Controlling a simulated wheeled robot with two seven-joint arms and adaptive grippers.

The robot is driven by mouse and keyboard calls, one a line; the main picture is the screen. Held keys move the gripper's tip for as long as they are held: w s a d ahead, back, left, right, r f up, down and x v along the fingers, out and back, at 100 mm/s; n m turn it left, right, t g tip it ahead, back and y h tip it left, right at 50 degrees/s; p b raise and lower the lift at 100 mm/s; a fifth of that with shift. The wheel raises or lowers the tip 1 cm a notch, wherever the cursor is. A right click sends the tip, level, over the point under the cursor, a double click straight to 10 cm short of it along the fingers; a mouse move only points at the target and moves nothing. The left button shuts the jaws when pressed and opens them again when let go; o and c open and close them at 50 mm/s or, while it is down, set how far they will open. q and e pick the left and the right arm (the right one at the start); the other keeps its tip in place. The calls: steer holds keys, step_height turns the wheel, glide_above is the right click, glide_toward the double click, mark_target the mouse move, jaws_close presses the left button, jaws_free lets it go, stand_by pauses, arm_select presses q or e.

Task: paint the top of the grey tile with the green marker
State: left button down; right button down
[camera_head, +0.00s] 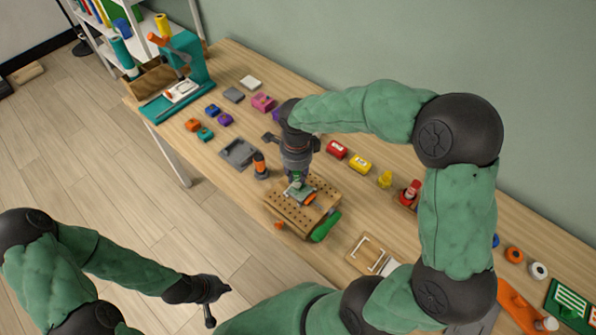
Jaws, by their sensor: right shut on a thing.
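My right gripper (297,176) points down over a wooden block with rows of holes (280,208). It is shut on the green marker (297,184), of which only a small green part shows between the fingers. Just below is the grey tile (291,195), lying on the block, with green patches on its top. The gripper hides part of the tile, and I cannot tell whether the marker's tip touches it. My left gripper (217,300) is open and empty, low over the floor in front of the table.
Orange pieces sit at the block, and a green handle-like piece (325,226) is at its right front. An orange-and-black item (260,165) and a grey tray (238,153) stand left. Small coloured blocks (361,163) lie behind. A teal press (180,85) stands far left.

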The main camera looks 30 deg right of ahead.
steer(key=shift+s+a, duration=0.1)
steer(key=shift+a, duration=0.05)
steer(key=shift+s+a, duration=0.25)
steer(key=shift+a, duration=0.2)
steer(key=shift+s, duration=0.15)
steer(key=shift+s+d, duration=0.25)
steer(key=shift+s, duration=0.3)
steer(key=shift+s, duration=0.1)
steer(key=shift+s+d+b, duration=0.3)
steer(key=shift+s, duration=0.15)
steer(key=shift+d, duration=0.15)
steer(key=shift+w+d, duration=0.35)
steer(key=shift+d, duration=0.15)
